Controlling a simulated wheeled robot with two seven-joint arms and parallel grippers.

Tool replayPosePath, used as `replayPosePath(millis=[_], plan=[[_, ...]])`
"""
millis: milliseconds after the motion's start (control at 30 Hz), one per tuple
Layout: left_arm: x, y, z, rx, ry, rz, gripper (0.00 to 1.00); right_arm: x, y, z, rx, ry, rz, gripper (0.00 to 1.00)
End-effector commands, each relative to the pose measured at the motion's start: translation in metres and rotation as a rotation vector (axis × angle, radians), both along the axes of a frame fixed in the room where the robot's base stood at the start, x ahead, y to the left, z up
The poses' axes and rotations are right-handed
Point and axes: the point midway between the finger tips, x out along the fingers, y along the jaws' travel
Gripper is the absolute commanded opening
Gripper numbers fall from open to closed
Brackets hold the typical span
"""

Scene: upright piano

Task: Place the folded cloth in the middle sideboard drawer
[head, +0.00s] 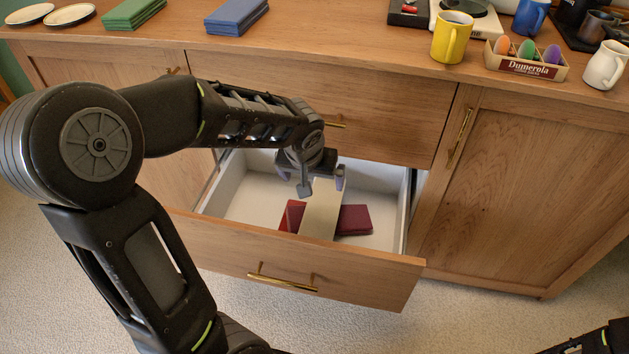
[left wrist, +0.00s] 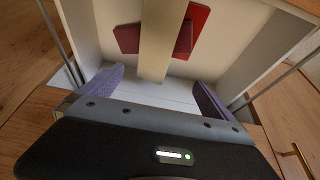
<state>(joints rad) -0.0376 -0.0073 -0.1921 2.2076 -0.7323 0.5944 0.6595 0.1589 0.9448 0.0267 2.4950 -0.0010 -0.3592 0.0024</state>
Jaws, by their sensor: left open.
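A sideboard drawer (head: 245,205) stands pulled out below a shut drawer (head: 390,105). Inside it lies dark red folded cloth (head: 354,220), with a brighter red part (head: 291,216) at the left. A pale flat strip (head: 321,212) crosses over the red cloth; I cannot tell if it is a divider or a loose piece. The left wrist view also shows the cloth (left wrist: 128,38) on both sides of the strip (left wrist: 155,55). My left gripper (head: 322,183) is open and empty, pointing down over the back of the drawer, apart from the cloth. My right gripper is out of view.
Green folded cloths (head: 134,13) and blue folded cloths (head: 237,15) lie on the sideboard top. A yellow mug (head: 451,38), an egg box (head: 525,66) and a white jug (head: 605,65) stand at its right. The open drawer's front (head: 330,272) juts out over carpet. A shut door (head: 540,190) is to the right.

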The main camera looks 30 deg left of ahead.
Motion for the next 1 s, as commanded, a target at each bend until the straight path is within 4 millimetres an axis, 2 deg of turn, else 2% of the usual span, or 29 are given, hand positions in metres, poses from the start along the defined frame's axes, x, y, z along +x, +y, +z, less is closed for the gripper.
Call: replayPosePath(millis=[33, 100, 233, 1000], plan=[[-0.003, -0.001, 0.012, 0.000, -0.003, 0.000, 1.00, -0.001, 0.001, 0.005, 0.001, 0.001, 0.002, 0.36], [-0.007, -0.002, 0.020, 0.000, -0.002, 0.000, 1.00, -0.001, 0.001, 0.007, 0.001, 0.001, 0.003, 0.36], [-0.011, -0.004, 0.028, 0.000, 0.000, 0.000, 1.00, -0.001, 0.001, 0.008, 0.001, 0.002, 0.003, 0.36], [-0.011, -0.006, 0.027, -0.003, 0.002, -0.005, 1.00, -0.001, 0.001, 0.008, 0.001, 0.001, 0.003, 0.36]])
